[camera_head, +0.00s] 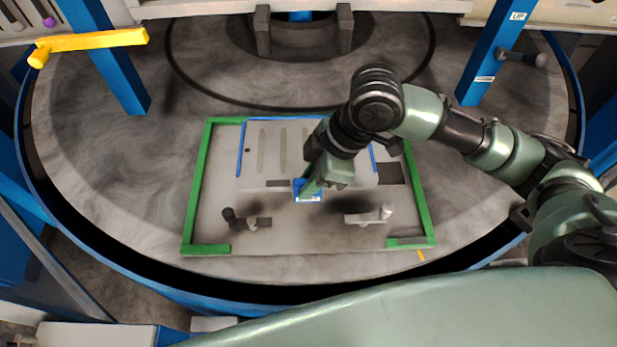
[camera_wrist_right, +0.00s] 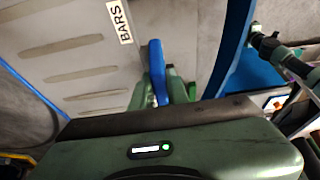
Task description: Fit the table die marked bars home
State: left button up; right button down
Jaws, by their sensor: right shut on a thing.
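The table die marked bars (camera_head: 272,160) is a grey plate with several long slots. It lies inside the green corner frame (camera_head: 194,190) on the round table, between thin blue rails. In the right wrist view the die (camera_wrist_right: 90,50) shows its BARS label (camera_wrist_right: 119,22). My right gripper (camera_head: 309,187) is shut on the blue handle (camera_wrist_right: 157,70) at the die's near edge. The arm hides part of the die, and I cannot tell whether its far edge touches the blue rail. My left gripper is not in view.
A dark clamp lever (camera_head: 245,220) and a pale-tipped one (camera_head: 370,216) stand on the near part of the frame. Blue posts (camera_head: 105,60) (camera_head: 490,50) rise at both sides. A yellow bar (camera_head: 95,40) juts in at upper left. The table left of the frame is clear.

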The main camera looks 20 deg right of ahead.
aim_at(313, 201)
jog(key=shift+f+b, duration=1.15)
jog(key=shift+f, duration=1.55)
jog(key=shift+p, duration=1.5)
jog(key=shift+f+b, duration=0.4)
jog(key=shift+f, duration=1.15)
jog(key=c, duration=1.3)
grip_release()
jog(key=shift+s+f, duration=0.1)
jog(key=shift+s, duration=0.05)
